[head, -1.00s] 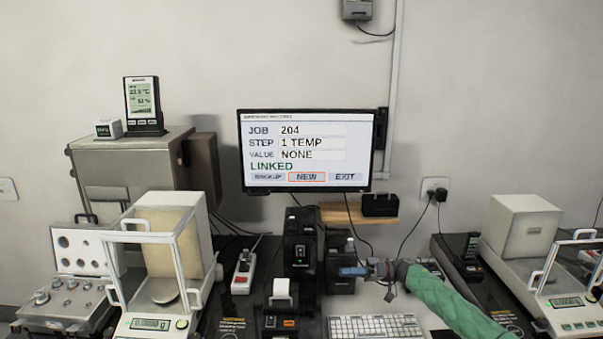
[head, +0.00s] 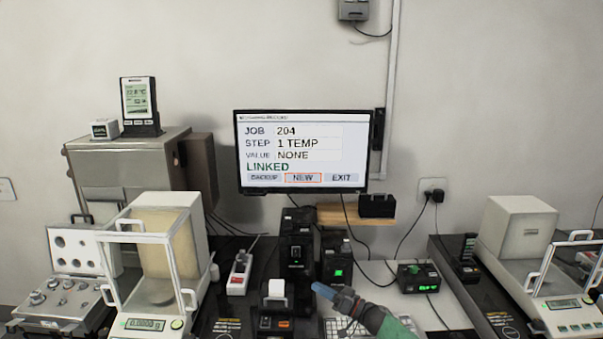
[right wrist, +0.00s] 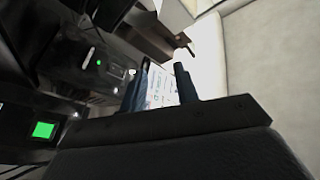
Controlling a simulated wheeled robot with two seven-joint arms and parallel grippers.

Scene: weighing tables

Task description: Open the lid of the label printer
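The label printer seems to be the low black device (head: 265,322) at the front centre in the head view, with a white piece standing up from its top and an orange mark on its front. I cannot make out whether its lid is open. My right gripper (head: 322,290) is just right of it and apart from it, its blue fingertips pointing left. In the right wrist view my right gripper (right wrist: 162,85) shows two fingers spread apart, with nothing held between them. My left gripper is not in view.
A keyboard (head: 340,328) lies partly under my right arm. Black devices (head: 297,240) stand behind the printer, and a box with a green display (head: 418,278) lies to the right. Balances (head: 152,320) stand at left and right. A monitor (head: 302,187) hangs behind.

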